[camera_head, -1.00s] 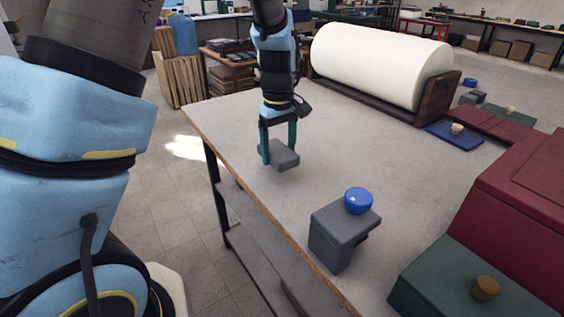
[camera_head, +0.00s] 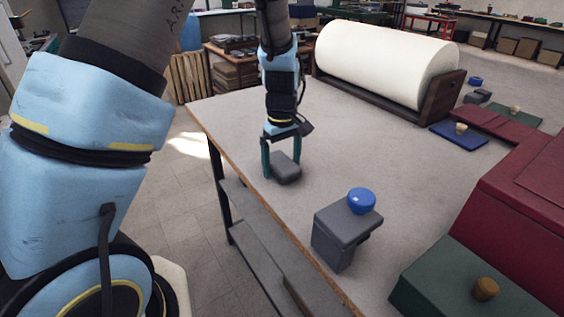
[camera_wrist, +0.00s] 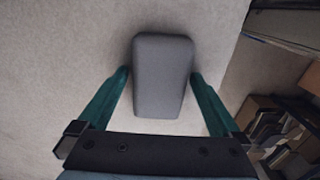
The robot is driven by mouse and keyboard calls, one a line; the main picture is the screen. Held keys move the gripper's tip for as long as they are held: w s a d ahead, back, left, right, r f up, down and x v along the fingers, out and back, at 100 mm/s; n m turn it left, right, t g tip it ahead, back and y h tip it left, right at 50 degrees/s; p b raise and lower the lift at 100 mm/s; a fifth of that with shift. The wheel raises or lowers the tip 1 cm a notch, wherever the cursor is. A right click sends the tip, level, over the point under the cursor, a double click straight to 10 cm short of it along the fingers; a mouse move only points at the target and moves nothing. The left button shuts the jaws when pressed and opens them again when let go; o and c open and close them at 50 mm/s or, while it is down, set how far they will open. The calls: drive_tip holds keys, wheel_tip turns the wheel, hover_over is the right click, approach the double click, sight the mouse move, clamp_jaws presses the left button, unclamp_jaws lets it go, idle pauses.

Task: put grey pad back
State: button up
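The grey pad (camera_head: 287,169) is a small rounded block between the fingers of my gripper (camera_head: 283,165), low over the left part of the table. In the wrist view the pad (camera_wrist: 162,75) lies between the two green fingertips (camera_wrist: 160,78), one on each long side. The fingers appear shut on it. I cannot tell whether its underside touches the tabletop.
A grey stepped block (camera_head: 340,236) with a blue knob (camera_head: 361,201) stands on the table (camera_head: 335,150) nearer me. A white roll (camera_head: 385,62) lies in a cradle behind. Dark red (camera_head: 535,195) and green (camera_head: 440,275) blocks fill the right. The table middle is clear.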

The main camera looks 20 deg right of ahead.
sight(282, 162)
drive_tip(key=shift+r, duration=0.1)
wheel_tip(282, 162, up, 12)
drive_tip(key=b, duration=0.2)
drive_tip(key=s+a+f+m, duration=0.1)
drive_tip(key=a+f, duration=0.1)
drive_tip(key=a, duration=1.3)
drive_tip(key=s+a+f+m+t, duration=0.1)
drive_tip(key=s+a+f+m, duration=0.1)
drive_tip(key=a, duration=1.3)
drive_tip(key=shift+s+a+t, duration=0.15)
drive_tip(key=shift+s+t, duration=0.15)
drive_tip(key=shift+f, duration=0.1)
